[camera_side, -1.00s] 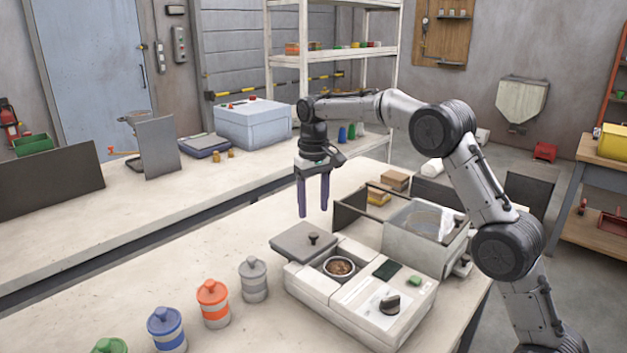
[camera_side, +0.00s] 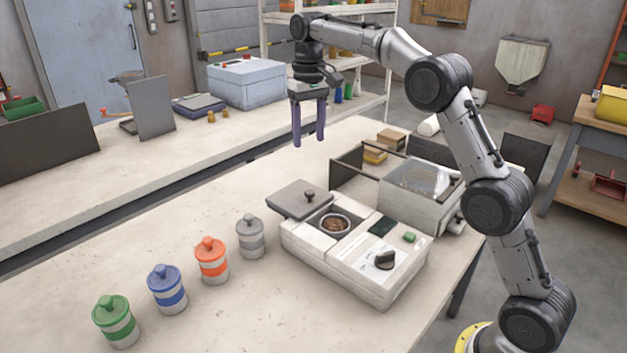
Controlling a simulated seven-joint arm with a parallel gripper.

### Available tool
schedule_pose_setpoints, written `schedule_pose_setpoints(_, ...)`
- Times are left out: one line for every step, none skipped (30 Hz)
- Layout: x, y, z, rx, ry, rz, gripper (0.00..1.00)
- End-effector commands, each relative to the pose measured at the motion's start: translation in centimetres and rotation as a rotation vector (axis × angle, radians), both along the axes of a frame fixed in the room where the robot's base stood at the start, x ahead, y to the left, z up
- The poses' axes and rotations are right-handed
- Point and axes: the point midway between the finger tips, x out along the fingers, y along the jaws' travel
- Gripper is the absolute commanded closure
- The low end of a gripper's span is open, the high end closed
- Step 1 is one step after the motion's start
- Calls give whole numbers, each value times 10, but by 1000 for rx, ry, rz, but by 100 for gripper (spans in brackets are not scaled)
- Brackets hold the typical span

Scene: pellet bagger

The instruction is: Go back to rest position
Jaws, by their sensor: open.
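My gripper (camera_side: 309,142) hangs with its purple fingers pointing down, open and empty. It is raised above the table's back edge, clear of everything on the table. Below and in front of it stands the pellet bagger (camera_side: 345,260), a white machine with a round opening holding brown pellets (camera_side: 335,224). A black knob (camera_side: 385,260) and a green button (camera_side: 409,237) are on the machine's top.
A clear-lidded box (camera_side: 421,190) stands behind the machine at the right. Grey (camera_side: 250,239), orange (camera_side: 212,262), blue (camera_side: 167,290) and green (camera_side: 116,322) canisters stand in a row at the left front. The table's left middle is clear. A back bench carries a blue-grey box (camera_side: 246,82).

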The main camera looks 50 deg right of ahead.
Motion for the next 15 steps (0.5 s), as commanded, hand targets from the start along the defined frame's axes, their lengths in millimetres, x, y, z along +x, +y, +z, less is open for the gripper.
schedule_pose_setpoints(-1,2,7,-2,-14,3,39)
schedule_pose_setpoints(-2,3,14,-4,-26,5,39)
schedule_pose_setpoints(-5,5,25,-7,-48,8,39)
schedule_pose_setpoints(-9,7,36,-9,-67,11,39)
schedule_pose_setpoints(-14,9,46,-11,-83,14,39)
schedule_pose_setpoints(-23,13,60,-13,-101,19,39)
schedule_pose_setpoints(-32,16,70,-13,-111,23,39)
schedule_pose_setpoints(-42,19,79,-14,-123,27,39)
schedule_pose_setpoints(-56,23,91,-16,-138,32,39)
schedule_pose_setpoints(-67,26,98,-17,-150,37,39)
schedule_pose_setpoints(-77,28,104,-18,-161,41,39)
schedule_pose_setpoints(-91,32,112,-20,-178,48,39)
schedule_pose_setpoints(-102,35,116,-21,-189,54,39)
schedule_pose_setpoints(-112,37,120,-21,-200,59,39)
schedule_pose_setpoints(-127,40,124,-24,-216,67,39)
